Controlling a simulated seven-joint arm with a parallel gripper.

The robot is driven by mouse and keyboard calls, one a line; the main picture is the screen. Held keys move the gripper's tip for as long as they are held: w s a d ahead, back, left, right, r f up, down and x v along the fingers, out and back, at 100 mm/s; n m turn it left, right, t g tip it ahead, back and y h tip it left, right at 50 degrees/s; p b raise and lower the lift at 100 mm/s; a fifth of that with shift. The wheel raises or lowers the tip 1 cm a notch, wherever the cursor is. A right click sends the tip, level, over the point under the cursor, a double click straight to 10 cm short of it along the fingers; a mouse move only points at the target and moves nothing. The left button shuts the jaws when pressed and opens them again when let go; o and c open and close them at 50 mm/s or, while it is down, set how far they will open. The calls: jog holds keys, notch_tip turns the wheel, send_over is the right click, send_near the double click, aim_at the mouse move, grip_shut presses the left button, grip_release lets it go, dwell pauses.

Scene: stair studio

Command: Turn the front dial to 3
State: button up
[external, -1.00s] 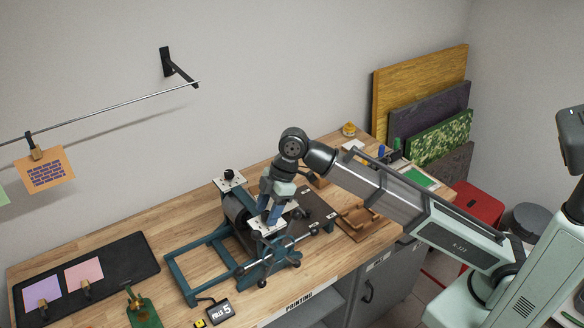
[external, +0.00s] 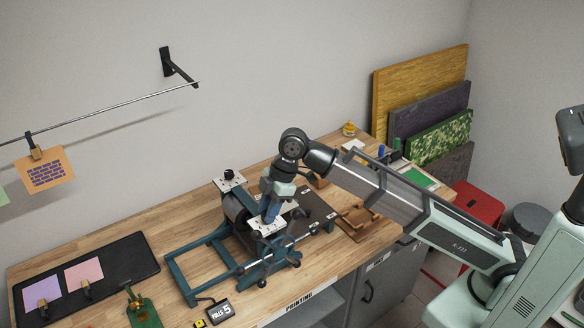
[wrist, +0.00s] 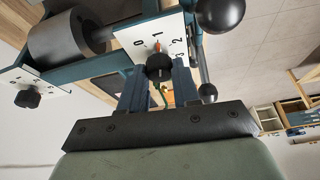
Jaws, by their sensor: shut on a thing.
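The front dial is a black knob (wrist: 160,66) on a white plate (wrist: 140,42) marked 0, 1, 2 and 3, on the near side of the press. A small orange-red mark shows beside the knob close to the 1. My gripper (wrist: 160,84) is shut on the front dial, with one blue finger on each side of the knob. In the external view my gripper (external: 271,216) points down at the front plate (external: 264,228), and its fingers hide the knob.
The back dial (external: 229,174) sits on its own white plate across the roller (wrist: 68,40). The black-balled handwheel (external: 266,262) is close to the front plate. A counter (external: 220,311) reads "PULLS 5". The wooden tabletop left of the press is partly clear.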

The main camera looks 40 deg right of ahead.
jog(key=shift+m, duration=0.3)
jog(key=m+t, duration=0.2)
jog(key=m, duration=0.2)
jog(key=shift+s, duration=0.15)
jog(key=m+h, duration=0.1)
jog(key=m, duration=0.2)
jog(key=m+t+h, duration=0.1)
jog(key=m, duration=0.1)
jog(key=shift+s+a+m+t, duration=0.1)
jog(key=shift+a+m+t, duration=0.1)
jog(key=shift+m+t, duration=0.15)
jog(key=m+h, duration=0.1)
jog(key=m, duration=0.1)
jog(key=m+h, duration=0.1)
jog(key=m, duration=0.2)
jog(key=shift+a+m+t, duration=0.15)
jog(key=shift+m+t, duration=0.1)
jog(key=shift+m+h, duration=0.8)
jog(key=shift+m, duration=1.1)
jog(key=o, duration=1)
jog(key=shift+o, duration=0.2)
